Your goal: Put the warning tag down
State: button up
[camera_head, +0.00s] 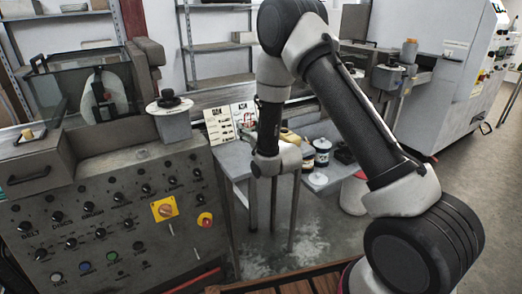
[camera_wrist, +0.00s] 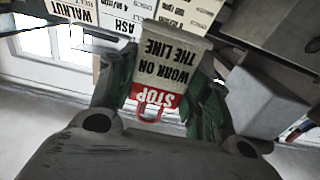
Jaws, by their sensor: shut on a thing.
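The warning tag (camera_wrist: 178,66) is a pale card with a red STOP band and the words WORK ON THE LINE, upside down in the wrist view. A red loop shows at its near end. My gripper (camera_wrist: 160,92) has its green-sided fingers on either side of the tag and is shut on it. In the head view my wrist hangs above and in front of a small grey table (camera_head: 236,163); the fingers and the tag cannot be made out there.
Printed cards (camera_head: 229,120) stand on the table, with WALNUT and ASH readable in the wrist view (camera_wrist: 130,25). Dark bottles (camera_head: 322,151) stand to the right, a white bucket (camera_head: 353,192) below. A control panel (camera_head: 110,225) fills the left. A large machine (camera_head: 445,85) stands right.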

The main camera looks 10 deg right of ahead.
notch_tip(320, 180, down, 9)
jog(key=shift+r, duration=0.2)
jog(key=shift+f, duration=0.1)
jog(key=o, duration=0.9)
